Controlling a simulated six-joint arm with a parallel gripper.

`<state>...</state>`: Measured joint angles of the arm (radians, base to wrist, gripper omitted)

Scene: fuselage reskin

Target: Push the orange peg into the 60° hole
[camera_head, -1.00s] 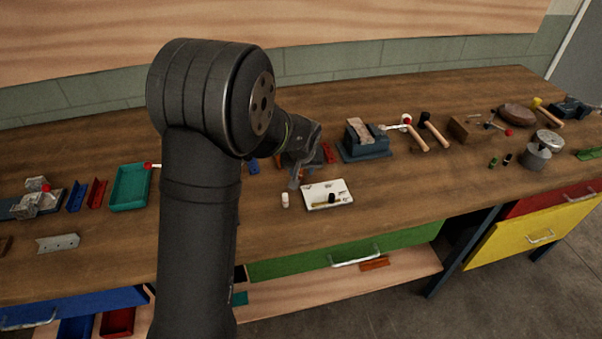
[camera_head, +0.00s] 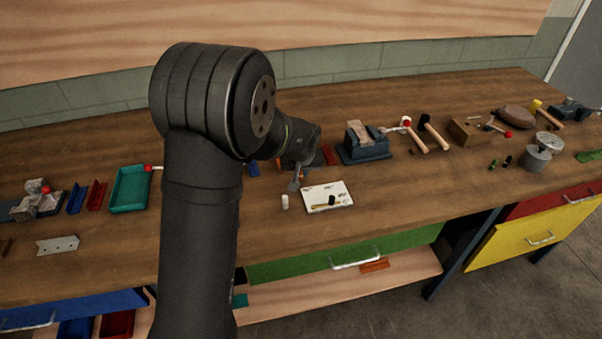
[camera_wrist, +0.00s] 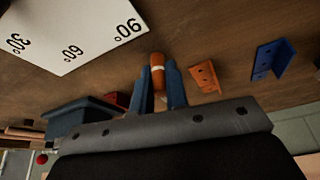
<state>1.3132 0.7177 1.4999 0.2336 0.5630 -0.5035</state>
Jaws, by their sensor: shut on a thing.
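The orange peg (camera_wrist: 158,72), with a pale band, is held between the two blue fingers of my gripper (camera_wrist: 160,83) in the wrist view. My gripper also shows in the head view (camera_head: 295,184), above the bench near the white plate's back left corner. The white plate (camera_wrist: 88,28) lies at the upper left of the wrist view, printed 30°, 60° and 90°. It also shows in the head view (camera_head: 318,190). The peg is beside the plate's 90° end, apart from the 60° label in the picture. The 60° hole itself cannot be made out.
A small black-headed mallet (camera_head: 331,201) lies on the plate's front part. A white cylinder (camera_head: 285,202) stands left of the plate. A blue vise (camera_head: 365,150) stands behind right. An orange bracket (camera_wrist: 204,77) and a blue bracket (camera_wrist: 270,60) lie nearby. Bench right of the plate is clear.

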